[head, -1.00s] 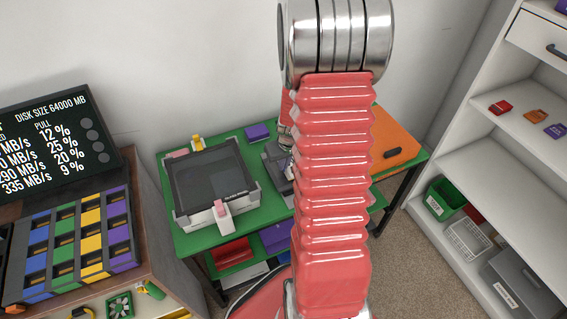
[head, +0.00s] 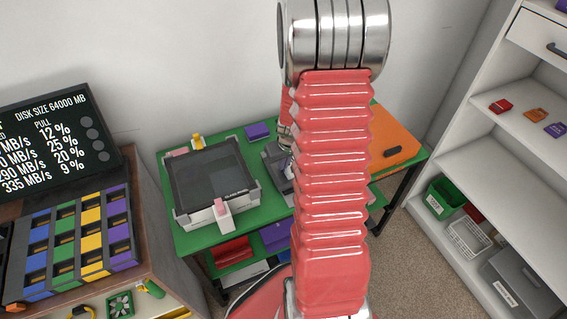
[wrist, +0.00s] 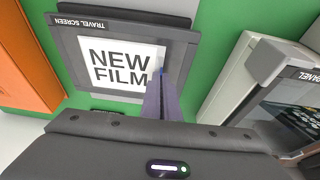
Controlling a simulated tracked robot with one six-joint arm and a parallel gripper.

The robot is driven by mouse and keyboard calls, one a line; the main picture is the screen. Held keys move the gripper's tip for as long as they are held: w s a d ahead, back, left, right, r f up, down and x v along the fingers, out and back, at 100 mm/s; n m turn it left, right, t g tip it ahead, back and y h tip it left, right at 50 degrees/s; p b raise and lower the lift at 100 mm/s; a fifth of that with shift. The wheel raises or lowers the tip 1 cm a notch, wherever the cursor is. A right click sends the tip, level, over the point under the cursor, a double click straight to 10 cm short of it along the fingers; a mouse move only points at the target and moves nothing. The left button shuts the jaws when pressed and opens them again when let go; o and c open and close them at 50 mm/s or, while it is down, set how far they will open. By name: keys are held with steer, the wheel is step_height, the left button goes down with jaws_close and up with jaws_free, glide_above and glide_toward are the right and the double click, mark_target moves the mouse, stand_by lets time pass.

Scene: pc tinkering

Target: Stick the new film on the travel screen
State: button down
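The travel screen (wrist: 185,50) lies on the green table in the wrist view, a dark grey frame whose label reads upside down. The new film (wrist: 105,62), a white sheet with dark lettering, shows over the screen's opening, slightly tilted; I cannot tell if it touches the surface. My gripper (wrist: 161,76) has its narrow fingers together at the film's right edge, around a small blue bit there, and looks shut on it. In the head view the travel screen (head: 274,163) is partly hidden behind my arm, and my gripper is mostly hidden.
A white device with a dark panel (head: 210,178) stands left of the travel screen; it also shows in the wrist view (wrist: 235,82). An orange case (head: 393,140) lies at the table's right. A purple block (head: 258,131) sits at the back. White shelves (head: 500,150) stand at right.

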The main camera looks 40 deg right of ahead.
stand_by(0.4)
steer(key=c, duration=1.9)
jaws_free()
steer(key=shift+c, duration=0.2)
steer(key=v, duration=1.3)
steer(key=shift+s+r, duration=0.15)
steer(key=shift+r, duration=0.2)
steer(key=shift+a, duration=0.1)
